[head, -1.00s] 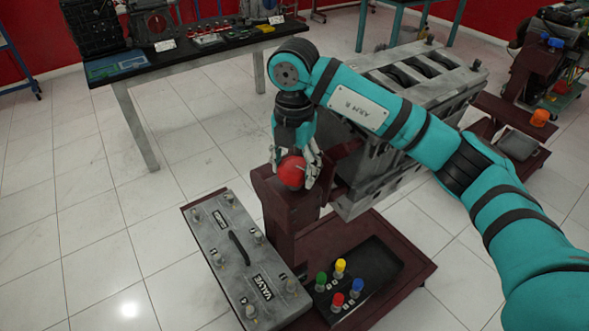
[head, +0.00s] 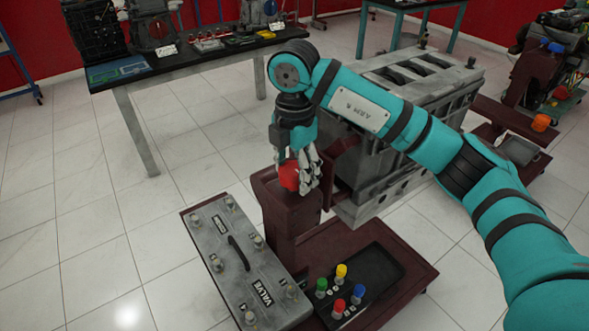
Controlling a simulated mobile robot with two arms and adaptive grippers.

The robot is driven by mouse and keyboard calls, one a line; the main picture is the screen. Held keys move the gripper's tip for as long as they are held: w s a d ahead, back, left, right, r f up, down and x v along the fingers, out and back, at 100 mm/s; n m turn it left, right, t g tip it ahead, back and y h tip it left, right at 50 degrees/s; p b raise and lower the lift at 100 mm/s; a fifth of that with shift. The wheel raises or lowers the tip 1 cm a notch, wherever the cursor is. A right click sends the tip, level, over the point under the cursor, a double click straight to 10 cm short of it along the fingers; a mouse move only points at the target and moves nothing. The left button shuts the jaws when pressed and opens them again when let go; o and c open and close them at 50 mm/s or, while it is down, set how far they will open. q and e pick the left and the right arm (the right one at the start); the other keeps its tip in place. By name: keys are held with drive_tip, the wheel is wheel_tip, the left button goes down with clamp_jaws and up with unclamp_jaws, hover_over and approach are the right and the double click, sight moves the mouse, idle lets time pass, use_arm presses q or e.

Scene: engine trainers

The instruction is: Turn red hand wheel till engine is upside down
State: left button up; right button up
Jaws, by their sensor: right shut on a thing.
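The red hand wheel (head: 289,175) sits at the top of the dark red stand (head: 290,218) in the middle of the head view. My right gripper (head: 300,178) comes down from above and is shut on the hand wheel, with its fingers along the wheel's right side and partly hiding it. The grey engine block (head: 425,85) is mounted behind the stand, with a row of dark openings on its upward face. My right arm crosses in front of part of the block. My left gripper is not in view.
A workbench (head: 190,60) with parts stands at the back left. Another engine stand is at right. The left floor is clear.

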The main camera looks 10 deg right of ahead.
sight(295, 169)
drive_tip(key=shift+w+r, duration=0.1)
drive_tip(key=shift+r, duration=0.05)
drive_tip(key=o, duration=1.2)
drive_tip(key=shift+c, duration=0.2)
wheel_tip(295, 169, up, 12)
drive_tip(key=shift+f, duration=0.2)
